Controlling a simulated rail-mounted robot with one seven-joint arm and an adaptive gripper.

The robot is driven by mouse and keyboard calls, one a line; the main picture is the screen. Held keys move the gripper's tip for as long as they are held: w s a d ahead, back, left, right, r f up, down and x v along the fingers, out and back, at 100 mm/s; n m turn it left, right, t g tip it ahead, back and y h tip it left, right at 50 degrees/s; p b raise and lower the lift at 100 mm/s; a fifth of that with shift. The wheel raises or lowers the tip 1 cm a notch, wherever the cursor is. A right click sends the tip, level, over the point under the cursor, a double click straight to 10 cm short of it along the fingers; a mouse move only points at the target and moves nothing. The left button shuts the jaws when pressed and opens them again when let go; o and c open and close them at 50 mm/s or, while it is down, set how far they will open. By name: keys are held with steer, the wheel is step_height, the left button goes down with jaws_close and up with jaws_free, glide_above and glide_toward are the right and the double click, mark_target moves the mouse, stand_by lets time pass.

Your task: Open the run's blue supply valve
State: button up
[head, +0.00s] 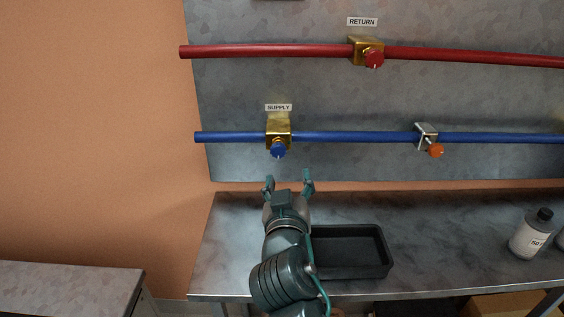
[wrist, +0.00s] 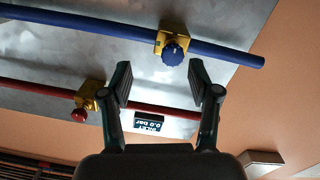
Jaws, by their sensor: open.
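The blue supply valve has a round blue knob (head: 278,150) on a brass body (head: 278,130), under a SUPPLY label (head: 278,107) on the blue pipe (head: 350,137). In the wrist view the blue knob (wrist: 174,51) and its yellow body (wrist: 172,38) are fully visible, beyond the fingertips. My gripper (head: 288,184) is open and empty, below the blue knob in the head view. In the wrist view its two fingers (wrist: 165,85) are spread, with the knob lying above the gap between them. The gripper is apart from the valve.
A red pipe (head: 250,50) with a red-knobbed return valve (head: 373,59) runs above. An orange knob (head: 436,151) on a silver fitting sits right on the blue pipe. A black tray (head: 345,272) and a bottle (head: 530,235) stand on the bench. The wrist view shows a small display (wrist: 149,124).

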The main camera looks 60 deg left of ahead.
mark_target(279, 154)
steer(key=shift+y, duration=0.3)
steer(key=a+p, duration=0.1)
steer(key=p, duration=0.4)
steer(key=a+r+p, duration=0.1)
steer(key=a+p, duration=0.1)
steer(key=p, duration=0.3)
steer(key=a+p, duration=0.1)
steer(key=p, duration=0.4)
steer(key=shift+w+a+r, duration=0.15)
steer(key=shift+a+r, duration=0.2)
steer(key=shift+a, duration=0.05)
steer(key=shift+f+x, duration=0.15)
steer(key=shift+x, duration=1.2)
steer(key=shift+f+x, duration=0.2)
steer(key=shift+x, duration=1.15)
steer(key=c, duration=1.2)
steer(key=shift+o, duration=0.2)
